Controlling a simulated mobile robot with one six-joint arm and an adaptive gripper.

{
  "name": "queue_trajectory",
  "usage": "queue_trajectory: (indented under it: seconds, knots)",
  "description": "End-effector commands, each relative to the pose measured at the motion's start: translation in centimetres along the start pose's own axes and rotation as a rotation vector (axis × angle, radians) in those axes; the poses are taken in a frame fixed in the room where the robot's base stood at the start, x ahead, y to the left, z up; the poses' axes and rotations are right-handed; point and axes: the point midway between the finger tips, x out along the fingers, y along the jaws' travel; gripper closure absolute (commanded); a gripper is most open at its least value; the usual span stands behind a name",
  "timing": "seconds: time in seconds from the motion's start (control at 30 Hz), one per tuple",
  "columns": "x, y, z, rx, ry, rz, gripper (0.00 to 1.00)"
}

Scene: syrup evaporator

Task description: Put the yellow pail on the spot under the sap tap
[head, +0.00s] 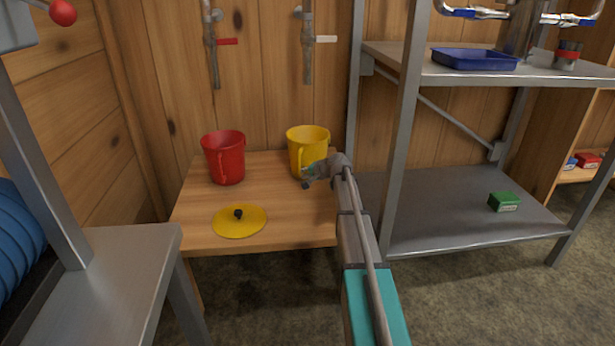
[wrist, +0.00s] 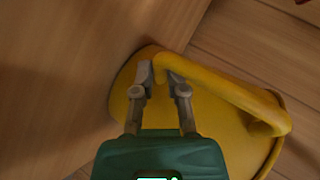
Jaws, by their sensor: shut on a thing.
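The yellow pail (head: 308,146) is upright at the back right of the small wooden table, below the tap with the white lever (head: 308,45). I cannot tell whether its bottom touches the table. My gripper (head: 312,172) reaches it from the front right. In the wrist view, the fingers of my gripper (wrist: 160,80) are shut on the handle of the yellow pail (wrist: 225,92). No marked spot shows. A second tap with a red lever (head: 212,45) hangs to the left; which one is the sap tap is not marked.
A red pail (head: 225,158) stands left on the wooden table (head: 290,215). A yellow lid with a dark knob (head: 239,225) lies in front of it. A metal shelf (head: 445,215) stands close on the right, with a post beside my arm and a green box (head: 504,202).

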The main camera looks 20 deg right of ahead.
Motion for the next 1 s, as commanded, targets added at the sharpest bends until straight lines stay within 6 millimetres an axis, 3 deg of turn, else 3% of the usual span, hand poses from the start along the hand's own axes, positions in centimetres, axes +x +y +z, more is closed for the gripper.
queue_trajectory:
  seconds: [0.33, 0.37, 0.53, 1.0]
  knots:
    - [0.14, 0.21, 0.05, 0.0, 0.0, -0.001, 1.0]
    - [0.13, 0.21, 0.06, 0.0, 0.0, 0.0, 0.81]
    - [0.08, 0.14, 0.04, 0.0, 0.0, 0.0, 0.49]
    - [-0.02, 0.0, -0.02, 0.0, 0.0, 0.0, 0.48]
